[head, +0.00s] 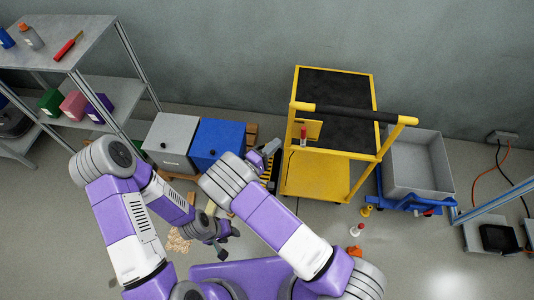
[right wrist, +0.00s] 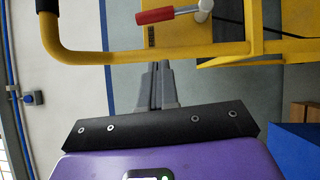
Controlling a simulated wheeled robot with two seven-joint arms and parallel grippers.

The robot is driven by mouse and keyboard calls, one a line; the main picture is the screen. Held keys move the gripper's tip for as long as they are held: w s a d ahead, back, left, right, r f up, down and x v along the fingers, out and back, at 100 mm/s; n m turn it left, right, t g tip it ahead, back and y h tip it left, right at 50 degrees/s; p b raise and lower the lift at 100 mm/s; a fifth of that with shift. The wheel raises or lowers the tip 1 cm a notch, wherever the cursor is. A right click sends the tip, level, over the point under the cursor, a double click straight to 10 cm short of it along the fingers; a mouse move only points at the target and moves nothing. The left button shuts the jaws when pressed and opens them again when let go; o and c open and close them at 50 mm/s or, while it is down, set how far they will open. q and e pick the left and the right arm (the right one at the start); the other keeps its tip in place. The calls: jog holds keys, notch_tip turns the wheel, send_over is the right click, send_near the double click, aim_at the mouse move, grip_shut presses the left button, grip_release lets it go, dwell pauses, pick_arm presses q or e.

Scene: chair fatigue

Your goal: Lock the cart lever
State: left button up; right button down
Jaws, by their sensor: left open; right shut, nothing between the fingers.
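The yellow cart (head: 314,175) with black shelf mats stands at centre right in the head view. Its lever (head: 303,135) has a red grip and stands by a yellow plate below the handlebar. In the right wrist view the lever (right wrist: 168,14) lies sideways at the top, its red end to the left. My right gripper (head: 272,150) is left of the cart. In the right wrist view its fingers (right wrist: 158,68) are shut and empty, pointing at a yellow frame bar just below the lever, apart from the red grip. My left gripper (head: 226,240) is open and empty, low over the floor.
A grey box (head: 170,140) and a blue box (head: 215,140) stand left of the cart. A shelf rack (head: 90,55) is at the left. A grey bin (head: 420,165) on a blue trolley stands right of the cart. Small cones (head: 357,230) are on the floor in front.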

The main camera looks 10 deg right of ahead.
aim_at(303, 137)
jog(key=w+d+b, duration=0.1)
jog(key=w+d, duration=0.1)
jog(key=d, duration=0.4)
jog(key=shift+d+r, duration=0.3)
jog(key=shift+d, duration=0.05)
